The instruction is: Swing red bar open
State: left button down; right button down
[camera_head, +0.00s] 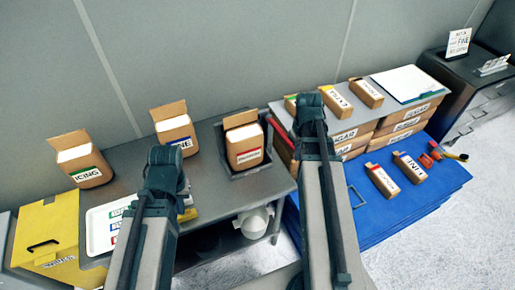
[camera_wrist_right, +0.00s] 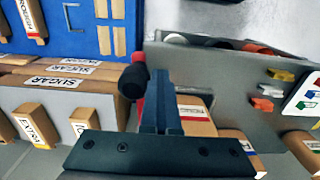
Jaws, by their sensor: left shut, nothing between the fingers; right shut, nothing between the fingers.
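The red bar (camera_head: 281,133) shows in the head view between the grey bench and the blue platform, just left of my right gripper (camera_head: 310,103). In the right wrist view a dark rounded end piece (camera_wrist_right: 132,82) with a bit of red beside it lies close left of my right gripper's fingers (camera_wrist_right: 160,100); whether they touch I cannot tell. The fingers are shut and empty. My left gripper (camera_head: 166,160) is shut and empty over the front of the grey bench (camera_head: 205,150). My right arm hides part of the area beside the bar.
Open cardboard boxes labelled ICING (camera_head: 84,165) and others stand on the bench. A yellow bin (camera_head: 45,235) is at the left. Stacked sugar boxes (camera_head: 405,118) sit on the blue platform (camera_head: 400,215). A dark cabinet (camera_head: 470,85) stands at the far right.

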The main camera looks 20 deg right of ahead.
jog(key=shift+d, duration=0.35)
notch_tip(320, 180, up, 9)
jog(key=a+p, duration=0.1)
jog(key=p, duration=0.8)
jog(key=shift+a, duration=0.15)
dwell(0.4)
jog(key=s+a+f+n+b, duration=0.1)
jog(key=a+f+b, duration=0.4)
jog(key=a, duration=0.4)
jog(key=s+a+f+n+b, duration=0.1)
jog(key=a+f+b, duration=0.4)
jog(key=a, duration=0.5)
jog(key=s+a+f+n+h+b, duration=0.1)
jog(key=s+a+f+b, duration=0.2)
jog(key=a+f+b, duration=0.3)
jog(key=a, duration=0.4)
jog(key=shift+s, duration=0.15)
